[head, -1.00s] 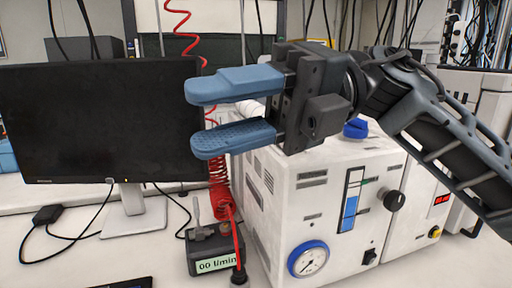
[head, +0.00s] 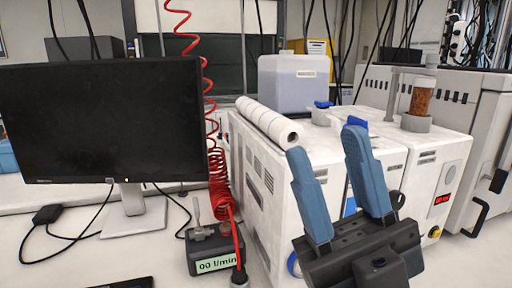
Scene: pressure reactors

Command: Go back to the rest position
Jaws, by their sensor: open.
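My gripper (head: 328,142) is in the lower right of the head view, in front of the white reactor box (head: 252,200). Its two blue fingers point up and stand apart, with nothing between them. The black gripper body is at the bottom edge of the picture. The gripper hides much of the box's front, including most of the blue-rimmed gauge.
A black monitor (head: 100,125) stands at left. A flow unit (head: 212,250) with a coiled red hose (head: 218,170) sits beside the box. A white roll (head: 265,122), a translucent canister (head: 295,82) and a brown-filled jar (head: 422,97) are behind my gripper.

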